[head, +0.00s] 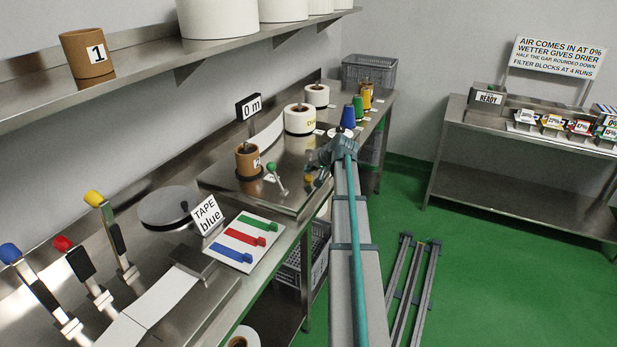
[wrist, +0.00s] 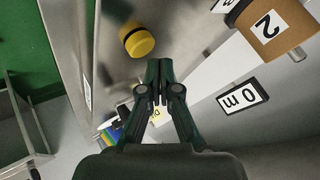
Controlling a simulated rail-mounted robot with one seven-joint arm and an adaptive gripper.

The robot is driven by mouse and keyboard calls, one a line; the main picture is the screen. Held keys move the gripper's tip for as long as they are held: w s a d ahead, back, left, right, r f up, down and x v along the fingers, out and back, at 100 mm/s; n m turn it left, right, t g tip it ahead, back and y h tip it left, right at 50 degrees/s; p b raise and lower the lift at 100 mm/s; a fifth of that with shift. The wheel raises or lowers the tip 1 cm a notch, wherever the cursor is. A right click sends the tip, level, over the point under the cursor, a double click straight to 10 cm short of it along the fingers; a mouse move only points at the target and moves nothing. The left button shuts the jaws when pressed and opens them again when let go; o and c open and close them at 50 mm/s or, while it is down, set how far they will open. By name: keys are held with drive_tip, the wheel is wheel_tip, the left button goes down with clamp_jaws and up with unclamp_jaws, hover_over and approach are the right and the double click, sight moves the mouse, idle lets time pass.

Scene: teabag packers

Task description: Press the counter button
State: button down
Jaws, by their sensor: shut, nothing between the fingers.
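A yellow round button (wrist: 139,43) with a dark base is on the steel worktop in the wrist view. It also shows small in the head view (head: 309,179), close to my gripper. My gripper (wrist: 158,82) is shut and empty. In the wrist view its fingertips are a little below and right of the button in the picture, and apart from it in the picture; the height between them is hard to judge. In the head view my arm partly hides the gripper. A counter sign reading "0 m" (head: 249,106) stands behind the bench; it also shows in the wrist view (wrist: 243,97).
A brown roll marked 2 (head: 247,161) and a green-knobbed lever (head: 277,178) stand left of my gripper. White rolls (head: 299,120) and coloured cones (head: 348,117) stand beyond. Coloured levers (head: 105,225) are nearer. The green floor right of the bench is mostly free.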

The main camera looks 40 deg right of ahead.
sight(310, 177)
drive_tip(key=shift+r+p, duration=1.15)
drive_tip(key=shift+r, duration=1.35)
